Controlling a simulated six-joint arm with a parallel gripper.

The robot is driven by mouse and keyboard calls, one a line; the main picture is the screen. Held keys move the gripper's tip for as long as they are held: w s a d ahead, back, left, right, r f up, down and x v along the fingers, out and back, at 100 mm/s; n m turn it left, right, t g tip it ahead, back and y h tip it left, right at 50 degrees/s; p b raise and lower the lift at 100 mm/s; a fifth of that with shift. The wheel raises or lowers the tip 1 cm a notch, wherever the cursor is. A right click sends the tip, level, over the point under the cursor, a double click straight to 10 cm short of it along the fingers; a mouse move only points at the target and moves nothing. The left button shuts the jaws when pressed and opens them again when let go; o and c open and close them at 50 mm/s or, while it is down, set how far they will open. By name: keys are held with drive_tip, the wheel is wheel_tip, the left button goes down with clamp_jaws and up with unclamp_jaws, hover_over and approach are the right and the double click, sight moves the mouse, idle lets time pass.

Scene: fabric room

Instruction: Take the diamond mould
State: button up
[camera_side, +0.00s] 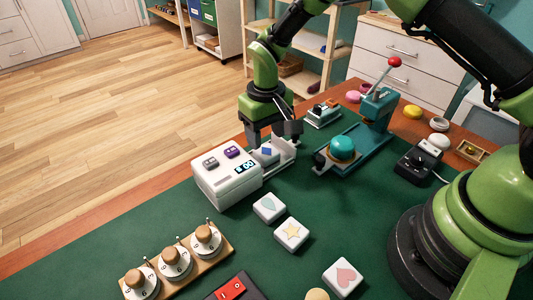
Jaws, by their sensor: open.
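The diamond mould (266,152), a white block with a blue diamond on top, sits at the bed of the white machine (228,180) with the small display and buttons. My gripper (274,137) points down just above and behind it. The fingers are apart, one near the mould's back left and one to its right. Whether they touch the mould is hard to tell. The lower part of the mould is partly hidden by the machine.
White moulds with a teal shape (269,207), a star (291,234) and a heart (343,277) lie on the green mat. A teal press (375,115) with a red-knobbed lever stands right. A wooden rack of dials (176,264) lies front left.

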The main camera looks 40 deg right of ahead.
sight(266, 151)
wheel_tip(266, 151, down, 4)
drive_tip(key=shift+s+a+f, duration=0.1)
drive_tip(key=shift+s+f, duration=0.05)
drive_tip(key=shift+f, duration=0.1)
drive_tip(key=c, duration=0.6)
drive_tip(key=shift+o, duration=0.2)
